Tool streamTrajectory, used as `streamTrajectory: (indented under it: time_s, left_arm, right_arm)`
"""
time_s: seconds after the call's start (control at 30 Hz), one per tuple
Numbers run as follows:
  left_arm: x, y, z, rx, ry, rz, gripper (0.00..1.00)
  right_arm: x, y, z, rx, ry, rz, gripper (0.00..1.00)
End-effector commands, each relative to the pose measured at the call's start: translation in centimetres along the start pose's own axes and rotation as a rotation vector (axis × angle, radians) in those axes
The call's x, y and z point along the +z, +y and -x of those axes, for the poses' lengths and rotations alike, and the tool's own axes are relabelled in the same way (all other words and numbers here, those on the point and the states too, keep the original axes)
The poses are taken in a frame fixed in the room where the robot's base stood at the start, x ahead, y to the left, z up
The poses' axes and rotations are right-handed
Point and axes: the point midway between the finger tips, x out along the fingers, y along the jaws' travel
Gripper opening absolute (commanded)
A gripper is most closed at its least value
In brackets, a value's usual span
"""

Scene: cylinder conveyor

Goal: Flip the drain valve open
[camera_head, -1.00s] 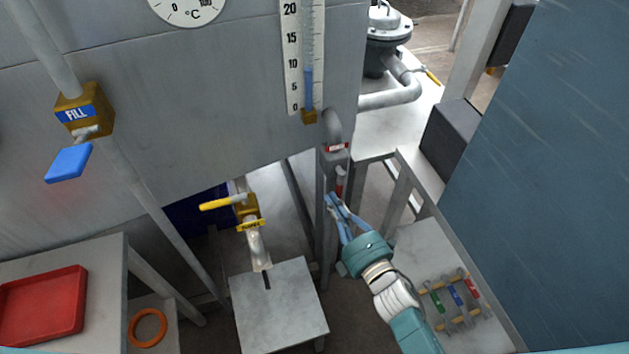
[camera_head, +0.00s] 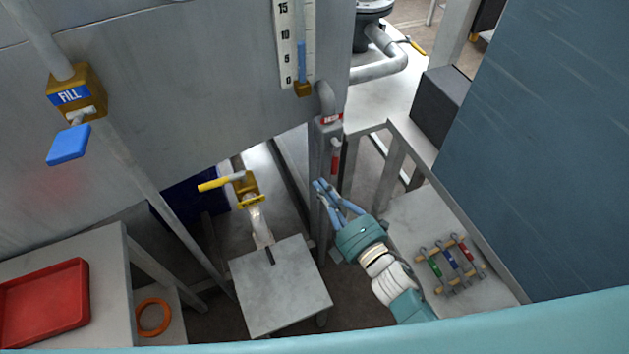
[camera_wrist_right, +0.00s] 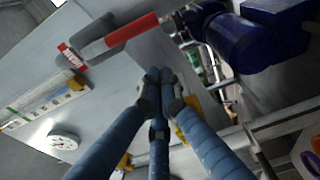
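The red drain valve handle (camera_head: 335,160) hangs below a red label on a grey pipe at the tank's right lower corner. In the right wrist view the red handle (camera_wrist_right: 132,33) shows at the upper left, beside a red label that is hard to read. My right gripper (camera_head: 321,183) is just below and left of the handle in the head view, apart from it. In the right wrist view its blue fingers (camera_wrist_right: 160,88) converge with their tips together, and nothing shows between them. My left gripper is not in view.
A blue FILL handle (camera_head: 69,145) and a yellow-handled valve (camera_head: 223,183) are at the left. A small grey table (camera_head: 281,290) stands below. A red tray (camera_head: 45,308), an orange ring (camera_head: 153,317) and a rack of coloured items (camera_head: 450,262) lie around. A grey frame is near my right arm.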

Motion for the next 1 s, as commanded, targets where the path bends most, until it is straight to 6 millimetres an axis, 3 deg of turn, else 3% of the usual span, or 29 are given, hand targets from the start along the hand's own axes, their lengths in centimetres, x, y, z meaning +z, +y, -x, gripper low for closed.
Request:
streamTrajectory:
  time_s: [0.23, 0.4, 1.0]
  left_arm:
    - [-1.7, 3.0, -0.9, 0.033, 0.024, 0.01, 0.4]
    - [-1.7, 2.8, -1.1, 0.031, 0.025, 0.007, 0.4]
    - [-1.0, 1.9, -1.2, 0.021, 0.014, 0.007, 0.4]
  right_arm:
    - [-0.1, -0.3, 4.3, -0.002, 0.001, -0.002, 0.0]
    - [0.0, -0.2, 5.9, 0.0, 0.0, -0.001, 0.0]
    - [0.0, -0.1, 6.2, 0.001, 0.001, -0.001, 0.0]
